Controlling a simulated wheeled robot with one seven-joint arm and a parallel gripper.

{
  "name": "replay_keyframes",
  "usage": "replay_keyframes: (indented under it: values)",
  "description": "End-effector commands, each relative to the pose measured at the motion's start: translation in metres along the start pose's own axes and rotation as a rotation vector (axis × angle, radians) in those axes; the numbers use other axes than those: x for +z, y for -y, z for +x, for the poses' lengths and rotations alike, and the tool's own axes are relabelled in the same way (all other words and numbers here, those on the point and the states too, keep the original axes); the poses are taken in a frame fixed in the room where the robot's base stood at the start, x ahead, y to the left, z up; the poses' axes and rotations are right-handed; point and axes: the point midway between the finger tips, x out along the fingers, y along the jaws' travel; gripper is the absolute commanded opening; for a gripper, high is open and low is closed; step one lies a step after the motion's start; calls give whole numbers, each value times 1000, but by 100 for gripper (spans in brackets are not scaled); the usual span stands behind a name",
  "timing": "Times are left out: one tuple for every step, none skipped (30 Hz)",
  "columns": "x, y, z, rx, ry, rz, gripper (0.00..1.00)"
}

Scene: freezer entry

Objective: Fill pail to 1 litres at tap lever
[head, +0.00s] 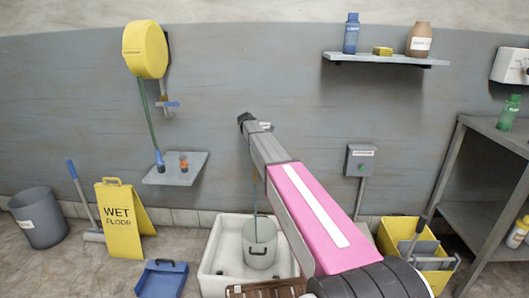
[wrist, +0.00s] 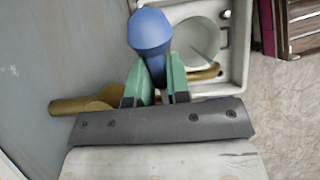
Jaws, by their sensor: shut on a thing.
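In the wrist view my gripper (wrist: 157,80) has its green fingers shut on the blue tap lever (wrist: 150,31), whose rounded end sticks out beyond them. The brass tap (wrist: 83,104) shows beside and behind the fingers, with its curved spout (wrist: 206,74) over the pail (wrist: 181,45). In the head view the light grey pail (head: 259,255) stands upright in the white basin. A thin bluish stream (head: 254,200) runs down into it. My arm hides the tap and gripper there. I cannot read the water level.
The white basin (head: 214,258) stands on the floor by the wall. A yellow wet-floor sign (head: 122,222) and blue dustpan (head: 162,279) are left of it. A yellow mop bucket (head: 399,231) and metal table (head: 487,135) are right. A wooden crate (head: 262,291) is in front.

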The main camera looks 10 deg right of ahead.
Motion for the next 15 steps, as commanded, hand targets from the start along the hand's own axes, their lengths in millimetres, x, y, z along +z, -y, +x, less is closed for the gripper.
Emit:
replay_keyframes:
  values:
    - [-1,-1,-2,0,23,0,0]
    - [-1,-1,-2,0,36,0,0]
    - [-1,-1,-3,1,52,0,0]
    - [-2,-1,-3,1,61,0,0]
    - [-2,-1,-4,1,70,-1,0]
    - [-2,0,-4,1,81,-1,0]
    - [-2,0,-4,1,88,-1,0]
    - [-2,0,-5,0,93,-1,0]
    - [-2,0,-5,0,99,-1,0]
    - [-2,0,-5,0,103,0,0]
    - [-2,0,-5,0,106,0,0]
    - [-2,0,-5,0,108,0,0]
    - [-2,0,-5,0,110,0,0]
    - [-2,0,-5,0,110,0,0]
    - [-2,0,-5,0,111,0,0]
